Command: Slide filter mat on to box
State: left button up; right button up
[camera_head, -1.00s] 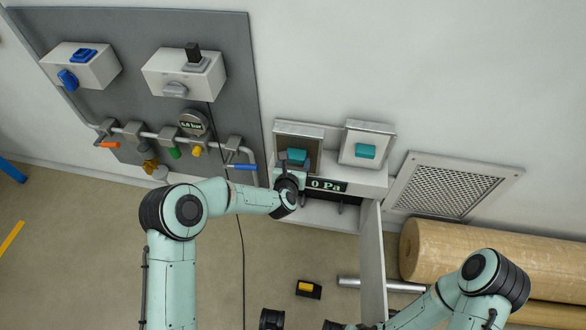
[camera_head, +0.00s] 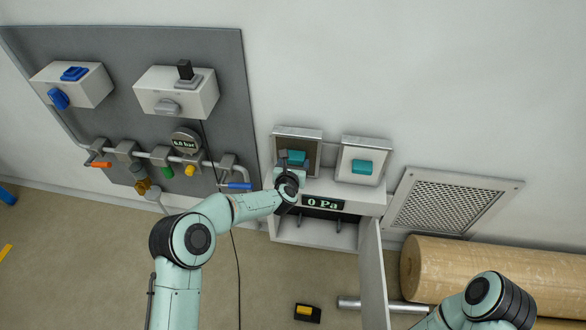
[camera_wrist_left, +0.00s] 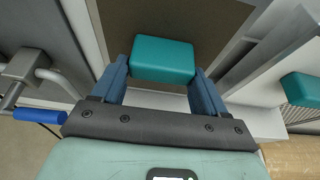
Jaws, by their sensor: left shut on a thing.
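The brown-faced filter mat (camera_head: 285,145) has a pale frame and a teal handle (camera_head: 297,157). It stands at the left of the top of the white box (camera_head: 350,197), near the wall. My left gripper (camera_head: 289,167) is shut on the handle. In the left wrist view, the fingers of my left gripper (camera_wrist_left: 163,68) sit either side of the teal handle (camera_wrist_left: 163,58), with the brown face behind. A second mat with a white face (camera_head: 348,167) and teal handle stands to its right. The left mat's lower edge is partly hidden by my gripper. My right gripper is out of view.
The box shows "0 Pa" on a display (camera_head: 322,203), and its door (camera_head: 373,270) hangs open. Left are pipes with a blue lever (camera_head: 237,186). Right are a wall grille (camera_head: 455,203) and brown rolls (camera_head: 480,272). A small black-yellow item (camera_head: 307,312) lies on the floor.

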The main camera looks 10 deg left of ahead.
pick_arm(q)
jog(key=shift+w+r, duration=0.1)
jog(key=shift+w, duration=0.05)
jog(key=shift+f+b, duration=0.45)
jog(key=shift+b, duration=0.1)
dwell(0.6)
jog(key=o, duration=1.7)
jog(key=shift+f, duration=0.15)
jog(key=shift+s, duration=0.2)
jog(key=shift+p+v, duration=0.3)
jog(key=shift+v, duration=3.6)
